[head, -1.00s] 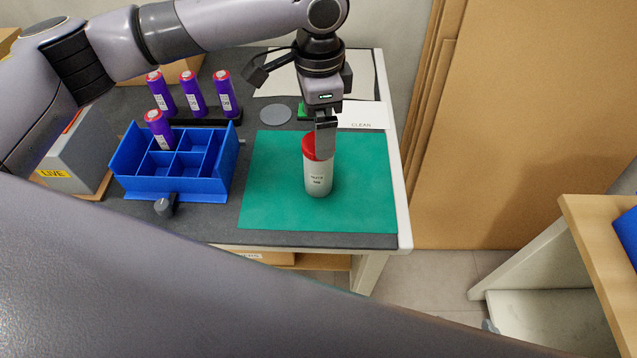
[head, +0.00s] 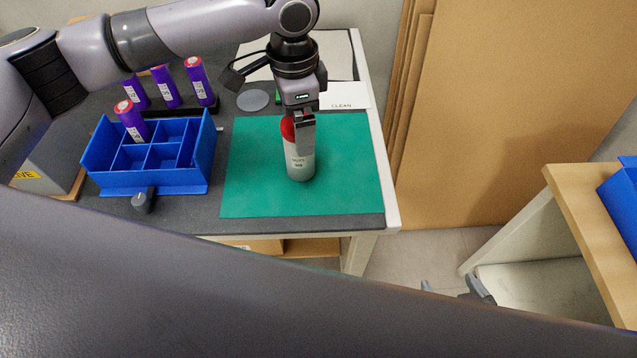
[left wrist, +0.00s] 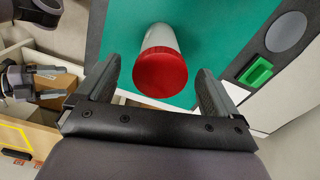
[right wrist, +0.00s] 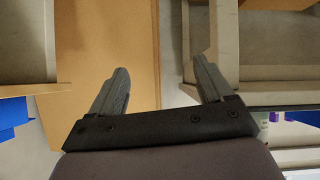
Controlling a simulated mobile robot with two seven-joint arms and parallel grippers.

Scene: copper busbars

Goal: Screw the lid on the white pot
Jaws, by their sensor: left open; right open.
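The white pot (head: 300,168) stands upright on the green mat (head: 345,185), with a dark printed label on its side. The red lid (head: 287,128) sits on its top; I cannot tell how tightly. My left gripper (head: 304,130) points down at the lid, and a finger hides part of the lid and pot. In the left wrist view the red lid (left wrist: 160,74) shows between and beyond the open fingers (left wrist: 160,85). My right gripper (head: 453,287) is away from the mat at the lower right, open and empty in the right wrist view (right wrist: 160,80).
A blue divided bin (head: 150,180) left of the mat holds a purple cell (head: 131,120); several more purple cells stand behind it. A grey disc (head: 252,100) and a CLEAN card (head: 343,96) lie behind the mat. A wooden-topped table (head: 590,225) stands at right.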

